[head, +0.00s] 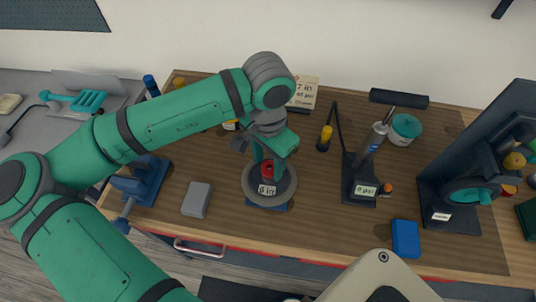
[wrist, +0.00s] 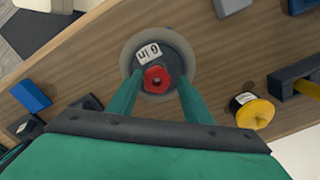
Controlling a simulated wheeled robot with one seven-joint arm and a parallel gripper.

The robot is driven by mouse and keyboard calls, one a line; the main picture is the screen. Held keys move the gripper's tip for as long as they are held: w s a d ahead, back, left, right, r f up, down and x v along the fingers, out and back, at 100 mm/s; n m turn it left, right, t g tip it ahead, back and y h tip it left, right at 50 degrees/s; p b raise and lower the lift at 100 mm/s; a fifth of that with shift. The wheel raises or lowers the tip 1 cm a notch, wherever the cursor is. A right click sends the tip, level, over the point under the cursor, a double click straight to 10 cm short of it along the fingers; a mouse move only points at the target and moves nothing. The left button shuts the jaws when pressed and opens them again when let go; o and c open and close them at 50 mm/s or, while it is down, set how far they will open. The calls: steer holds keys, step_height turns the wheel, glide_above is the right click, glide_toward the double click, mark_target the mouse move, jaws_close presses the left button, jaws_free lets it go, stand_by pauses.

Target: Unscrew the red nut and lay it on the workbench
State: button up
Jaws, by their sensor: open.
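The red nut (head: 267,170) sits on top of a round grey fixture (head: 284,190) with a "6 in" label, on the wooden workbench (head: 320,226). My gripper (head: 268,158) is above the fixture, pointing down. In the wrist view my gripper's (wrist: 156,92) two green fingers are apart, one on each side of the nut, with visible gaps. Part of the nut is hidden by a finger in the head view.
A grey block (head: 196,200) lies left of the fixture, with a blue vise (head: 142,184) beyond it. To the right are a gauge stand (head: 359,185), a blue box (head: 405,239) and a white-and-teal tub (head: 403,130). Bare bench lies between the fixture and the gauge stand.

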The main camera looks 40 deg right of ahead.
steer(key=shift+f, duration=0.1)
steer(key=c, duration=0.9)
steer(key=n, duration=0.4)
steer(key=shift+w, duration=0.15)
steer(key=n, duration=0.5)
steer(key=shift+n, duration=0.3)
steer(key=n, duration=0.6)
steer(key=shift+a+n, duration=0.1)
steer(key=shift+n, duration=0.2)
steer(key=n, duration=0.5)
steer(key=shift+n, duration=0.3)
steer(key=o, duration=1.1)
